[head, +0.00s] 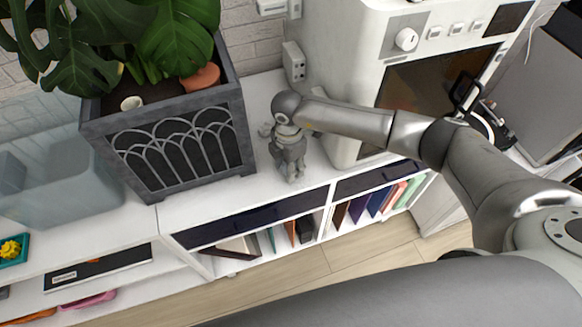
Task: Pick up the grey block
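I cannot pick out the grey block with certainty. My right gripper (291,172) points down at the white shelf top, between the planter and the white machine. Its fingers are seen from above and look close together, but I cannot tell whether they are shut or hold anything. The gripper and wrist hide the shelf surface directly under them. A blue-grey boxy shape (11,172) shows dimly through a translucent bin at the far left; I cannot tell whether it is the block. My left gripper is not in view.
A dark grey planter (181,145) with a leafy plant stands close left of my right gripper. A white machine (362,60) stands close right. A pale box with holes (294,62) is behind. The translucent bin (62,190) is left.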

